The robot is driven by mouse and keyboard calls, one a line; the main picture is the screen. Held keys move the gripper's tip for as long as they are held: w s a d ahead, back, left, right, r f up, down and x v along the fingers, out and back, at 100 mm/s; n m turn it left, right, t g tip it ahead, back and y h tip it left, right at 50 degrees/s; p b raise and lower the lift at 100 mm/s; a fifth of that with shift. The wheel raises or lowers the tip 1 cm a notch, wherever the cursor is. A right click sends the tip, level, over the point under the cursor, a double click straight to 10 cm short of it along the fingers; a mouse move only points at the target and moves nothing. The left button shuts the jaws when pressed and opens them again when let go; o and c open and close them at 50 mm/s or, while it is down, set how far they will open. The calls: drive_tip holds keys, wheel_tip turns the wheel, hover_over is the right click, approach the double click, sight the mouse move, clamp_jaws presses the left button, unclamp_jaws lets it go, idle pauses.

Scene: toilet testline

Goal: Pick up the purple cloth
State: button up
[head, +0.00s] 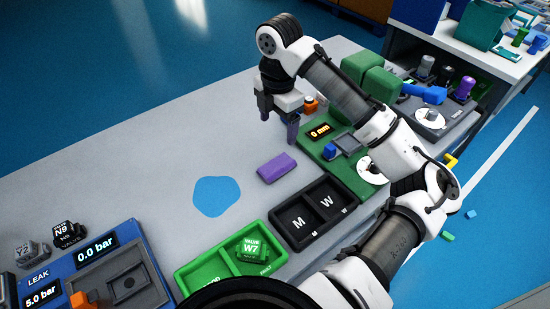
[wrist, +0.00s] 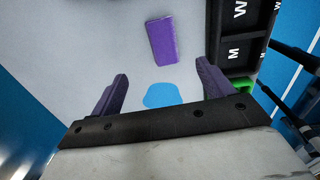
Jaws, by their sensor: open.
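The purple cloth (head: 277,168) is a small flat rectangular block-like piece lying on the grey bench top (head: 120,175), left of the green test station and behind the black tray. In the wrist view the cloth (wrist: 161,41) lies beyond my fingertips, roughly centred between them. My gripper (head: 279,130) is above the bench, just behind the cloth in the head view, with its dark purple fingers pointing down. In the wrist view my gripper (wrist: 162,82) has its fingers spread wide apart with nothing between them. The cloth is apart from both fingers.
A blue patch (head: 216,196) lies on the bench. A black tray (head: 314,212) marked M and W and a green tray (head: 205,277) holding a green valve block (head: 252,248) stand nearby. A green station (head: 325,134) is to the right.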

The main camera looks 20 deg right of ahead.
drive_tip(key=p, duration=0.1)
hover_over(277, 164)
wheel_tip(277, 164, down, 8)
drive_tip(key=shift+d+f, duration=0.15)
drive_tip(key=shift+f, duration=0.05)
drive_tip(key=shift+a+f+p, duration=0.2)
drive_tip(key=shift+f+p, duration=0.85)
drive_tip(key=shift+f, duration=1.65)
drive_tip(key=shift+c, duration=0.4)
drive_tip(key=c, duration=1)
